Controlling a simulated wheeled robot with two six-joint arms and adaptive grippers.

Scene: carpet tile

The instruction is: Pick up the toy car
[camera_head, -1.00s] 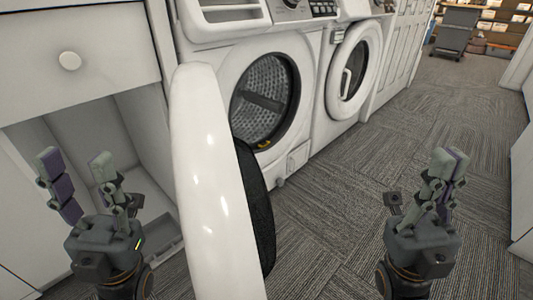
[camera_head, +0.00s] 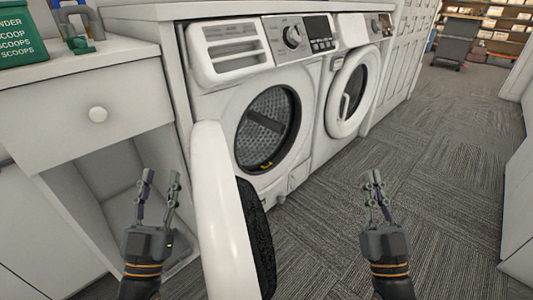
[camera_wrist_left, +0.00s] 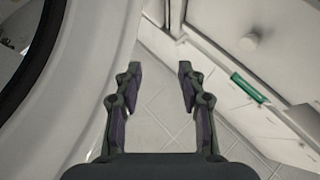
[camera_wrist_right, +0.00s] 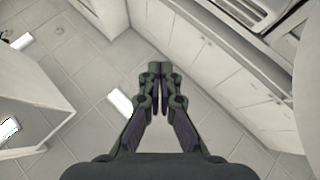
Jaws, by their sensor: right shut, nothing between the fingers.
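I cannot make out a toy car in any view. My left gripper (camera_head: 158,178) is open and empty, in front of the open cubby under the drawer. In the left wrist view its fingers (camera_wrist_left: 158,72) stand apart with nothing between them. My right gripper (camera_head: 375,176) is shut and empty above the carpet at the right. In the right wrist view its fingertips (camera_wrist_right: 160,70) meet.
The open washer door (camera_head: 222,220) stands between my grippers. The washer (camera_head: 232,85) and a second front-loading machine (camera_head: 350,85) stand behind. A green box (camera_head: 18,38) and a blue-grey object (camera_head: 75,22) sit on the counter. The carpet (camera_head: 455,150) is clear.

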